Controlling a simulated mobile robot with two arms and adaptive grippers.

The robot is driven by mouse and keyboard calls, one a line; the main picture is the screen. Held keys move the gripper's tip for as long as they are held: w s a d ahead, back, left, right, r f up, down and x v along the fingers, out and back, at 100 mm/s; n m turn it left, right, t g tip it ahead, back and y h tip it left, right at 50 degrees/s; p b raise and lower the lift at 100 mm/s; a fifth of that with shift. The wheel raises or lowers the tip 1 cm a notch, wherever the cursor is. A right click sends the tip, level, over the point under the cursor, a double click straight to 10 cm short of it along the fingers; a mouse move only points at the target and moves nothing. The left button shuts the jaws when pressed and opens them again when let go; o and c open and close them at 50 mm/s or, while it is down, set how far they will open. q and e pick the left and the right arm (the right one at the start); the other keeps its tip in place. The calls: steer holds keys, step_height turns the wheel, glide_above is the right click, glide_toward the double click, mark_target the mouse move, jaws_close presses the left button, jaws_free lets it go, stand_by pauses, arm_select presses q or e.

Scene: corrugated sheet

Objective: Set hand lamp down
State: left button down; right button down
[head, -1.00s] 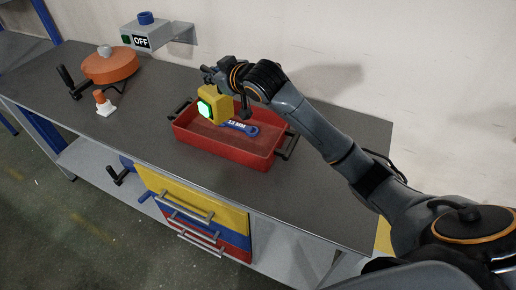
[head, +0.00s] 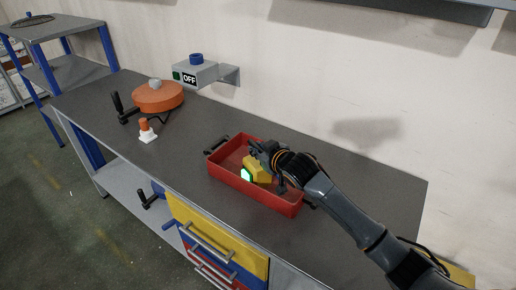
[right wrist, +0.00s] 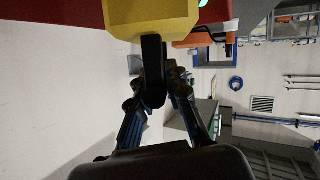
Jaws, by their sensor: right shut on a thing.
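The hand lamp is a yellow block (head: 259,168) with a lit green-white face. My right gripper (head: 262,152) is shut on it from above. The lamp is low within the outline of the red tray (head: 272,202) on the workbench. I cannot tell whether it touches the tray floor. In the right wrist view the yellow lamp (right wrist: 150,15) is at the top edge, at the fingers (right wrist: 153,50), with red tray beside it. The blue wrench in the tray is hidden now. My left gripper is not in view.
An orange round valve (head: 158,97) with a crank and a small orange-white cone (head: 147,132) stand left. A grey box marked OFF (head: 195,75) is on the wall. Drawers (head: 215,240) are below the bench.

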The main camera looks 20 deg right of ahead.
steer(key=c, duration=1.7)
jaws_free()
steer(key=shift+f, duration=0.1)
steer(key=o, duration=0.4)
steer(key=shift+s+r, duration=0.15)
steer(key=shift+r, duration=0.05)
steer(key=b+v, duration=0.1)
steer(key=v, duration=1)
steer(key=shift+s+r, duration=0.2)
steer(key=shift+s, duration=0.15)
steer(key=shift+d, duration=0.1)
